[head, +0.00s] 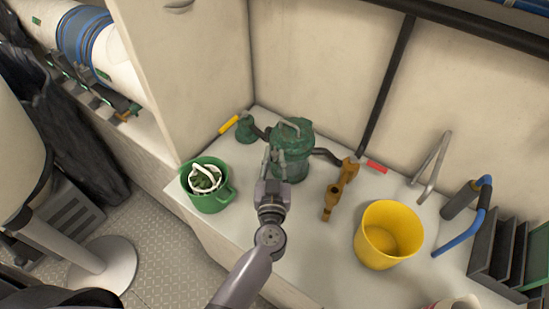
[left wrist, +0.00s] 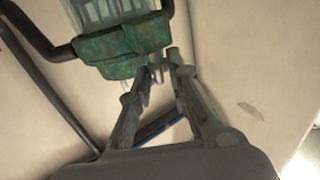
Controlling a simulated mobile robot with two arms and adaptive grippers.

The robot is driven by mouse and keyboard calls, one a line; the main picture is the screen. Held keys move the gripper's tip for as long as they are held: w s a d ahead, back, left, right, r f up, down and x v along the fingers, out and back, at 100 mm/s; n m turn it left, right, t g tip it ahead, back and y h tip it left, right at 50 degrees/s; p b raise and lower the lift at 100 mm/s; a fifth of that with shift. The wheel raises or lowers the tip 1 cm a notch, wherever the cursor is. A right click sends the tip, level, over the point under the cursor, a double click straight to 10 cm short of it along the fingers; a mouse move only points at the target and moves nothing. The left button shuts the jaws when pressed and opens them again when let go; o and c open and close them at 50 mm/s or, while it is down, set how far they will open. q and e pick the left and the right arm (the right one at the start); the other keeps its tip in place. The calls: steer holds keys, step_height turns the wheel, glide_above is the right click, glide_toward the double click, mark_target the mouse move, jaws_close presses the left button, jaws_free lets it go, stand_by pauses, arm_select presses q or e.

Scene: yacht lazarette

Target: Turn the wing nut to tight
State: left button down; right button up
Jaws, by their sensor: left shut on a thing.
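A green, weathered sea strainer (head: 294,158) stands on the white bench top, with dark pipes on both sides and a grey metal bar over its lid. My left gripper (head: 272,158) reaches to its near left side. In the left wrist view, the fingers (left wrist: 153,78) come together just by the green body (left wrist: 125,45). A small pale metal piece (left wrist: 156,66), seemingly the wing nut, shows at the fingertips. The fingers are shut on it and hide most of it, so its angle cannot be told. My right gripper is not in view.
A blue-handled pump (head: 459,198) and dark racks lie farther right.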

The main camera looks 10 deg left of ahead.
arm_select(q)
steer(key=shift+a+r+m+h+p, duration=0.1)
steer(key=shift+m+h+p, duration=0.3)
steer(key=shift+h+p, duration=0.25)
steer(key=shift+a+r+m+h+p, duration=0.1)
steer(key=shift+m+h+p, duration=0.3)
steer(key=shift+h+p, duration=0.25)
steer(key=shift+a+f+m+h, duration=0.15)
steer(key=shift+m+h, duration=0.55)
steer(key=shift+h, duration=0.4)
steer(key=shift+a+f+m+h, duration=0.15)
steer(key=shift+m+h, duration=0.45)
steer(key=shift+h, duration=0.3)
steer(key=shift+a+m+g+h+b, duration=0.1)
steer(key=shift+m+g+h+b, duration=0.3)
steer(key=shift+m+h+b, duration=0.75)
steer(key=shift+n+h+p, duration=0.25)
steer(key=shift+h+p, duration=0.1)
steer(key=c, duration=1.5)
jaws_free()
